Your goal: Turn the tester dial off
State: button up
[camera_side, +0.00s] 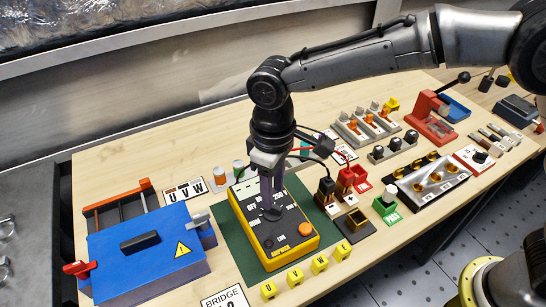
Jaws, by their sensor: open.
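The tester (285,250) is a yellow and black box lying on a green mat (237,250) near the middle of the table. Its top shows lettering, with "OFF" and "250 V" partly readable, and an orange button (306,229). The black dial (272,213) sits on the tester's top face. My gripper (270,204) points down over the dial, open, with its fingers at or just above it. The fingers hide part of the dial, and I cannot tell whether they touch it or where it points.
A blue box (150,250) with a red latch stands left of the tester. Yellow lettered blocks (295,277) line the front. Red and black plugs (345,180) with cables stand close on the right.

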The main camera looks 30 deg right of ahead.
notch_tip(320, 180, up, 10)
dwell(0.3)
jog(key=shift+f, duration=0.1)
jog(key=s+d+r+m+t+y, duration=0.1)
jog(key=s+d+r+m+t, duration=0.1)
jog(key=d+r, duration=0.6)
jog(key=s+d+r+m+t, duration=0.1)
jog(key=s+d+r+m, duration=0.15)
jog(key=d, duration=0.95)
jog(key=s+d+f+m+t, duration=0.2)
jog(key=s+d, duration=0.7)
jog(key=s, duration=0.2)
jog(key=s+d+f+h, duration=0.1)
jog(key=s+f, duration=0.4)
jog(key=f, duration=0.3)
jog(key=shift+d+f+t, duration=0.2)
jog(key=shift+d+t, duration=0.05)
jog(key=shift+t, duration=0.05)
